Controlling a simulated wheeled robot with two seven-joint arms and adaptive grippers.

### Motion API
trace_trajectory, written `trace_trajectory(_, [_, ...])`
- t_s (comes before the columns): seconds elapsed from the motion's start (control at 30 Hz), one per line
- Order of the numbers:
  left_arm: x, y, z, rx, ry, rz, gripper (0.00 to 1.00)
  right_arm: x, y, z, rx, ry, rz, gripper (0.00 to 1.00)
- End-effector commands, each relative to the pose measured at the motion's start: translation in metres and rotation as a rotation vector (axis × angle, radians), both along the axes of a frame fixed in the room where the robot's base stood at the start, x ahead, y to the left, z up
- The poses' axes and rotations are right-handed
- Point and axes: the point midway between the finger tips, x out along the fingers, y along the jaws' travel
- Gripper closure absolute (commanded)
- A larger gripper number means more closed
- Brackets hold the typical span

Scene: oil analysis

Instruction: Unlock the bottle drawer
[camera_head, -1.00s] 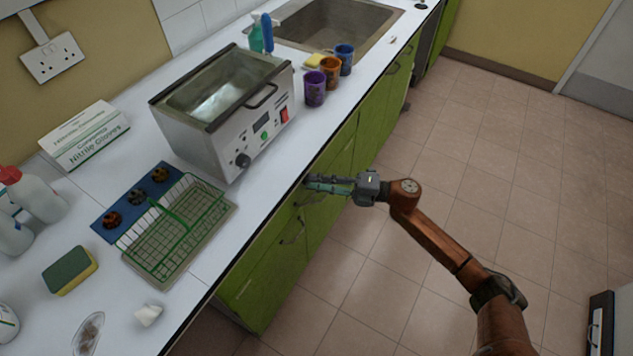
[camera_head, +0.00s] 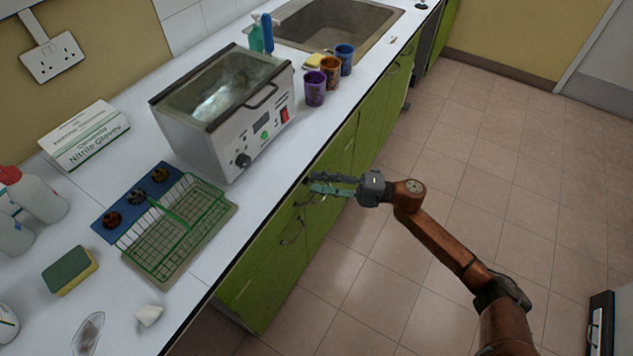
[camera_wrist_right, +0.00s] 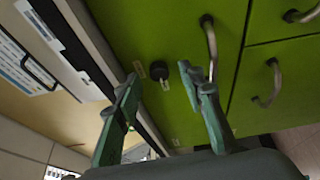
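My right gripper (camera_head: 311,184) is level with the green drawer fronts just below the counter edge. In the right wrist view its two teal fingers (camera_wrist_right: 157,75) are apart with nothing held between them. A dark round lock piece (camera_wrist_right: 159,70) with a small metallic part shows on the green front (camera_wrist_right: 168,30), in line with the gap between the fingertips. I cannot tell whether the fingers touch it. A curved metal handle (camera_wrist_right: 211,45) is beside the right finger. In the head view the lock is not clear. My left gripper is not in view.
The counter (camera_head: 205,262) overhangs the fronts. On it are a heating bath (camera_head: 200,140), a green wire rack (camera_head: 170,232), a purple cup (camera_head: 315,90) and a glove box (camera_head: 84,135). More handles (camera_wrist_right: 269,85) protrude nearby.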

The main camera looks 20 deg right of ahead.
Motion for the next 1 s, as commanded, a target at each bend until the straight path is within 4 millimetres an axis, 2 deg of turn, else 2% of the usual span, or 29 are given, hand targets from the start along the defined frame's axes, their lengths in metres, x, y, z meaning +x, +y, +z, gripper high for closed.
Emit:
trace_trajectory(0.3, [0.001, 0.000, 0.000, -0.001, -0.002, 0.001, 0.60, -0.032, -0.057, -0.003, -0.002, 0.002, -0.002, 0.63])
trace_trajectory(0.5, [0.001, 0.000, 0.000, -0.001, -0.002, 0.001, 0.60, -0.047, -0.084, -0.004, 0.000, 0.002, -0.001, 0.63])
trace_trajectory(0.67, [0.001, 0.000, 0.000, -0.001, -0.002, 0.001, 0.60, -0.052, -0.093, -0.004, 0.000, 0.001, -0.001, 0.63])
trace_trajectory(1.0, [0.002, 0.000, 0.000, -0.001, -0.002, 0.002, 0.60, -0.053, -0.094, -0.004, 0.000, 0.000, 0.000, 0.63])
